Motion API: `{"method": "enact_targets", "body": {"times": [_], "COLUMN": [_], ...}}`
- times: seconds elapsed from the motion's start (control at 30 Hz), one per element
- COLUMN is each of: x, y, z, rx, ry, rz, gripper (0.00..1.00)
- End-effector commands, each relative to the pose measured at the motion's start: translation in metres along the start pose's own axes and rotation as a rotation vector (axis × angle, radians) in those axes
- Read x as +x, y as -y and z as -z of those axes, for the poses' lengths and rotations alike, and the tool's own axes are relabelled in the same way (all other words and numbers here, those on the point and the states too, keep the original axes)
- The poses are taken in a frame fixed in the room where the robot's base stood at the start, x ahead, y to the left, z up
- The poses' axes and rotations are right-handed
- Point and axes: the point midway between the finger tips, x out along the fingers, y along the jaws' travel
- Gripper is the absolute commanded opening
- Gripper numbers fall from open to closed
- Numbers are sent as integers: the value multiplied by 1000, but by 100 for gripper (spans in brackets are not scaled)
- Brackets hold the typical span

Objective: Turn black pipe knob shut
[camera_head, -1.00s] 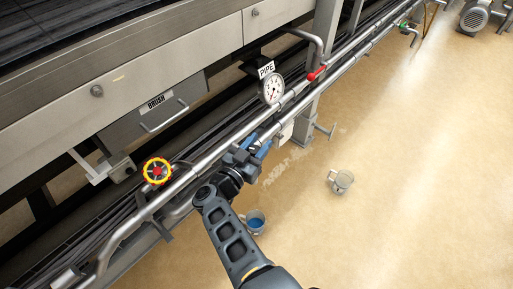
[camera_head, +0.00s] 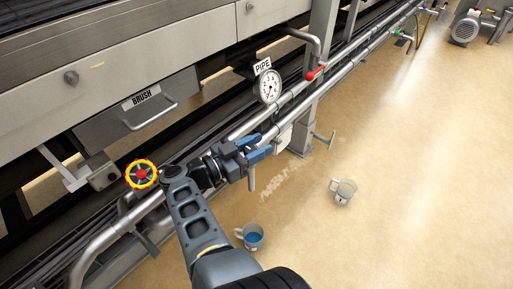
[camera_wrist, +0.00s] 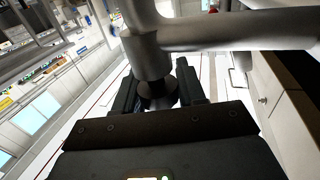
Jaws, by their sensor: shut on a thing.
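The black knob (camera_wrist: 158,98) shows in the wrist view as a dark round piece below a grey pipe fitting (camera_wrist: 146,58). It sits between the two dark fingers of my gripper (camera_wrist: 158,92), which are shut on it. In the head view my gripper (camera_head: 257,148), with blue fingertips, is at the near side of the long silver pipe (camera_head: 292,109). The knob cannot be made out there, because the gripper covers it. How far the knob is turned cannot be told.
Two cups, one with blue contents (camera_head: 251,237) and another (camera_head: 343,191), stand on open floor.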

Motion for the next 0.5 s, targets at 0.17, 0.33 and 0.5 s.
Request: {"method": "enact_targets", "body": {"times": [0.17,0.33,0.5], "x": [2,2,1], "y": [0,0,0], "z": [0,0,0], "rx": [1,1,1], "ry": [1,1,1], "rz": [-3,-3,-1], "gripper": [9,48,60]}}
